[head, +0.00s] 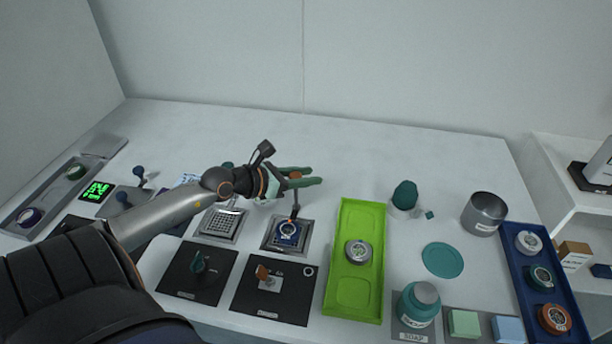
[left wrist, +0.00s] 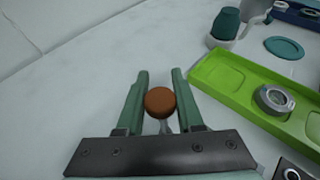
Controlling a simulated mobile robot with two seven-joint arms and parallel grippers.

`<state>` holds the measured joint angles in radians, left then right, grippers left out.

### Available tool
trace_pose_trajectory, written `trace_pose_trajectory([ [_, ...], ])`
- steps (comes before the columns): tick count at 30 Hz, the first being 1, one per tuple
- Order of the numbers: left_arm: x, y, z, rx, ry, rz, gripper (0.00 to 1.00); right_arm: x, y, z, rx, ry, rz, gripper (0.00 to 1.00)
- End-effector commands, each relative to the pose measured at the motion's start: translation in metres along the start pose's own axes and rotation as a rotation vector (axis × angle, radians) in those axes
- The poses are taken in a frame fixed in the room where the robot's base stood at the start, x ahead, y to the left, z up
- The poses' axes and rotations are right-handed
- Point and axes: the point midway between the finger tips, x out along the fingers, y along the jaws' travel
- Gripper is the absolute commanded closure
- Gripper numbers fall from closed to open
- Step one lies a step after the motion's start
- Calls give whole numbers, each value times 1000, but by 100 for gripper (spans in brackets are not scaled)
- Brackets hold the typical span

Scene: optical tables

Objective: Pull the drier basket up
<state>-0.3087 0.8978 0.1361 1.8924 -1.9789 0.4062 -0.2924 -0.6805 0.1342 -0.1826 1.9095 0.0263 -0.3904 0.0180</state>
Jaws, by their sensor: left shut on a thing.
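The drier (head: 272,246) is a grey square unit at the front middle of the table. A round, blue-rimmed piece (head: 287,231) shows at its top, and a thin upright rod rises from there to a brown knob (head: 295,175). My left gripper (head: 318,176), with green fingers, is shut on this knob from the left. In the left wrist view the brown knob (left wrist: 160,102) sits between the two fingers, below their tips. The basket's inside is too small to make out, and I cannot tell how high it stands. My right gripper is not in view.
A lime green tray (head: 372,222) with a round metal piece lies right of the drier. Black panels with knobs (head: 198,272) lie in front. A perforated grey plate (head: 219,222) is to the left.

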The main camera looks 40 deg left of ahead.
Motion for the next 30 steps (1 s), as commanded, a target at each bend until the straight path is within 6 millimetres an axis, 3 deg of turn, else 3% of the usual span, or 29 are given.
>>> trace_pose_trajectory([
  [1,-3,0,10,-1,-8,1,100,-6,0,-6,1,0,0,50],
  [11,-3,1,11,2,-13,2,100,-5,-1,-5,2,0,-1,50],
  [12,-3,1,12,2,-14,3,62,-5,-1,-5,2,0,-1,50],
  [18,-2,0,9,1,-8,1,39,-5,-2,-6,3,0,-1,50],
  [20,-2,0,8,0,-6,1,34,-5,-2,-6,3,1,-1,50],
  [30,-5,0,5,-1,0,0,34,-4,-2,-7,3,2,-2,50],
])
